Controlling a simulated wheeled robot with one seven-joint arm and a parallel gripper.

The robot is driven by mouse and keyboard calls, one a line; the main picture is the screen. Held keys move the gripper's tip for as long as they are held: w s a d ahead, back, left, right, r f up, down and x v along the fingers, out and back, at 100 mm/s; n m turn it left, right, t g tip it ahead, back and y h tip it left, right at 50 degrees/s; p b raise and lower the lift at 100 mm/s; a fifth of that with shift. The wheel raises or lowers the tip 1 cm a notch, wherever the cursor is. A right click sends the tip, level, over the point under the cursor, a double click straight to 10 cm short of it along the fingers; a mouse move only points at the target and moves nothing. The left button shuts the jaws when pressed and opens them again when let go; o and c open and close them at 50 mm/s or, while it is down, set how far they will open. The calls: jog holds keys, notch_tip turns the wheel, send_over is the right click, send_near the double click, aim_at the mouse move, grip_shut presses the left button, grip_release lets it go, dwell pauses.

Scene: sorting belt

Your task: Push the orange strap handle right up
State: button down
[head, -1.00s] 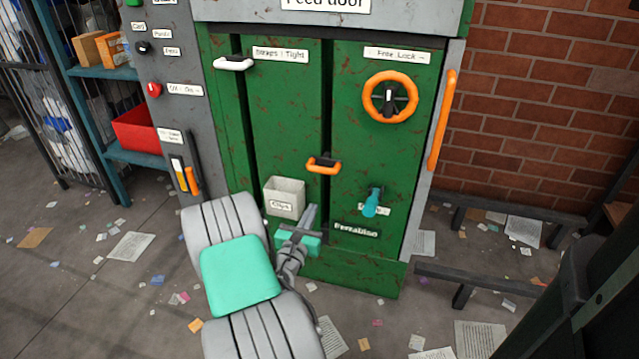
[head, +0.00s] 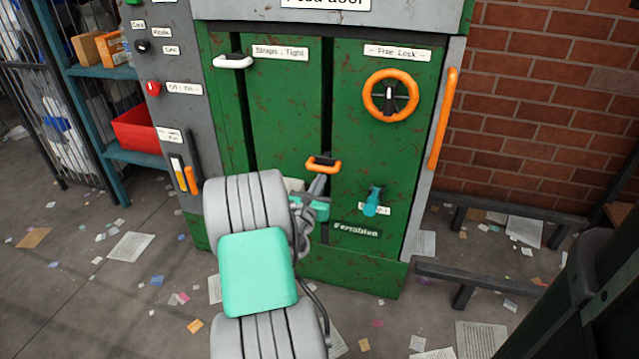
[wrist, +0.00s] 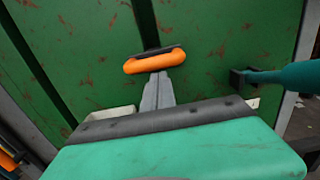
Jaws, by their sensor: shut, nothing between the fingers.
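The orange strap handle (head: 323,165) sits on the dark vertical slot between the two green door panels, at about mid-height of the door. It also shows in the wrist view (wrist: 154,61), straight ahead of my fingers. My gripper (head: 318,184) is shut and empty, with its fingertips just below the handle. In the wrist view the closed fingertips (wrist: 158,76) reach up to the handle's lower edge; I cannot tell whether they touch it. A white handle (head: 233,62) sits at the top of the left slot, beside the straps label (head: 280,53).
An orange wheel (head: 390,96) is on the right panel, with a teal lever (head: 373,201) below it. The teal lever stands right of my gripper. A pale box (head: 294,184) is mostly hidden behind my arm. A long orange bar (head: 443,120) runs along the door's right edge.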

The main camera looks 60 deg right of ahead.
notch_tip(320, 180, up, 29)
jog(key=p, duration=3)
jog(key=shift+p, duration=0.3)
jog(key=shift+w+d, duration=0.1)
notch_tip(320, 180, down, 5)
jog(key=a+b, duration=0.2)
jog(key=b, duration=0.2)
jog(key=s+a+b, duration=0.1)
jog(key=s+a, duration=0.1)
jog(key=a, duration=0.7)
